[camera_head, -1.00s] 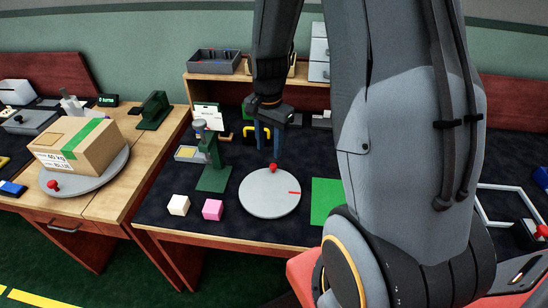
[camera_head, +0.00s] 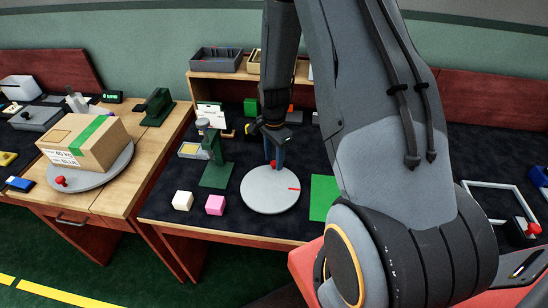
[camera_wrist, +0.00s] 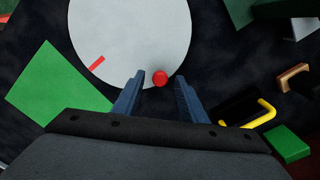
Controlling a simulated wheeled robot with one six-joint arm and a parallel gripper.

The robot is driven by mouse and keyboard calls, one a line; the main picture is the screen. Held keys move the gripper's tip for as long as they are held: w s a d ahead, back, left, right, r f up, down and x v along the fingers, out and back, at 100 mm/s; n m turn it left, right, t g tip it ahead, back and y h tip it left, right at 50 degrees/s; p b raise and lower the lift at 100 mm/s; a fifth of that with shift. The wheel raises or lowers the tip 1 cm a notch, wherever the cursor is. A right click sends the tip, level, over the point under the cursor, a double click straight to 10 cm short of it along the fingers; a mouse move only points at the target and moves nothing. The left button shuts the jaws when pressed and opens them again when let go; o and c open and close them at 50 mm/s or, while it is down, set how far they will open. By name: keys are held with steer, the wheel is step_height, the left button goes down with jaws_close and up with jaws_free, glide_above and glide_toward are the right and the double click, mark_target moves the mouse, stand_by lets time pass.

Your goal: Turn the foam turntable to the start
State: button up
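A grey round turntable (camera_head: 262,196) lies on the dark table top, with a red knob (camera_wrist: 160,79) near its rim and a red line (camera_head: 293,188) on its right side. In the wrist view, the disc (camera_wrist: 130,30) fills the upper middle and the line (camera_wrist: 97,63) shows left of the knob. My gripper (camera_head: 274,161) is low over the disc's far edge. In the wrist view, my gripper (camera_wrist: 160,77) is open, its blue fingertips on either side of the knob with a visible gap each side.
A green square (camera_head: 323,195) lies right of the disc. White (camera_head: 182,201) and pink (camera_head: 215,205) cubes lie at the front left. A green stand (camera_head: 215,165) rises close to the left. Another turntable (camera_head: 98,178) carries a box (camera_head: 85,143).

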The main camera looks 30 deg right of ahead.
steer(key=shift+f, duration=0.25)
jaws_close()
steer(key=shift+d, duration=0.1)
